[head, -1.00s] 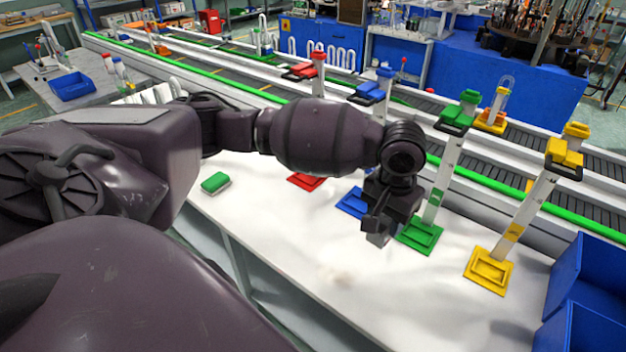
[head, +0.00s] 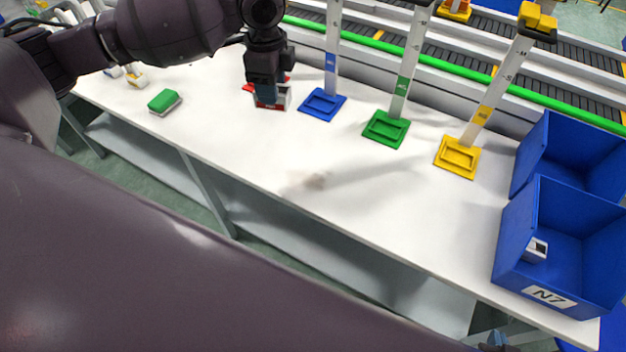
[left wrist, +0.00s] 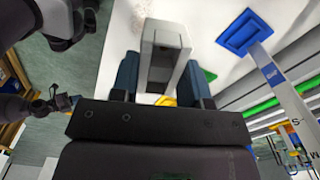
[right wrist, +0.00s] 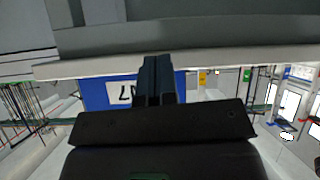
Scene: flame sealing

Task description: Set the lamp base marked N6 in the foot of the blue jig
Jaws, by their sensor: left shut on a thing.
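My left gripper (head: 266,88) is shut on a pale grey block-shaped lamp base (head: 281,100), just left of the blue jig's foot in the head view. In the left wrist view the grey base (left wrist: 165,55) sits between the two fingers. No N6 mark can be read on it. The blue jig's foot (head: 322,104) is a raised square frame on the table and looks empty; it also shows in the left wrist view (left wrist: 245,33), apart from the base. My right gripper (right wrist: 155,80) has its fingers together with nothing seen between them, facing a blue bin.
The red foot (head: 250,87) is partly hidden behind my left gripper. Green (head: 386,128) and yellow (head: 457,157) feet stand to the right. A green-topped block (head: 164,101) lies left. Blue bins, one marked N7 (head: 550,297), stand right. The white table's (head: 330,200) front is clear.

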